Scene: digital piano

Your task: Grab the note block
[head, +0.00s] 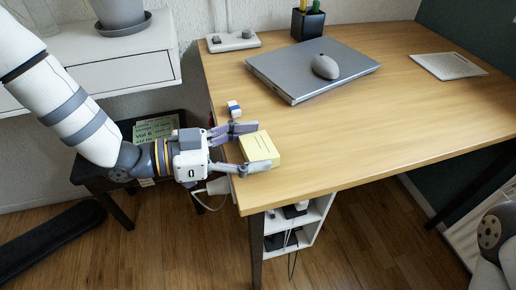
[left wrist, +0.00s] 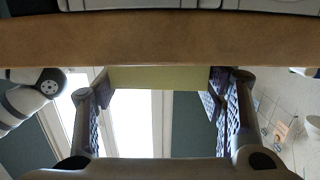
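The note block (head: 262,147) is a pale yellow block lying on the desk near its left edge. My left gripper (head: 254,147) reaches in from the left with its fingers apart, one on the far side of the block and one on the near side. In the left wrist view the note block (left wrist: 158,77) spans most of the gap between the fingertips of my left gripper (left wrist: 160,82). The fingertips are very close to its sides; firm contact cannot be made out. My right gripper is not in view.
The wooden desk (head: 350,145) also holds a small blue-and-white eraser (head: 234,108) just beyond the gripper, a closed laptop (head: 290,80) with a mouse (head: 325,67) on it, a pen holder (head: 308,22) and a paper sheet (head: 447,66). The desk's front right is clear.

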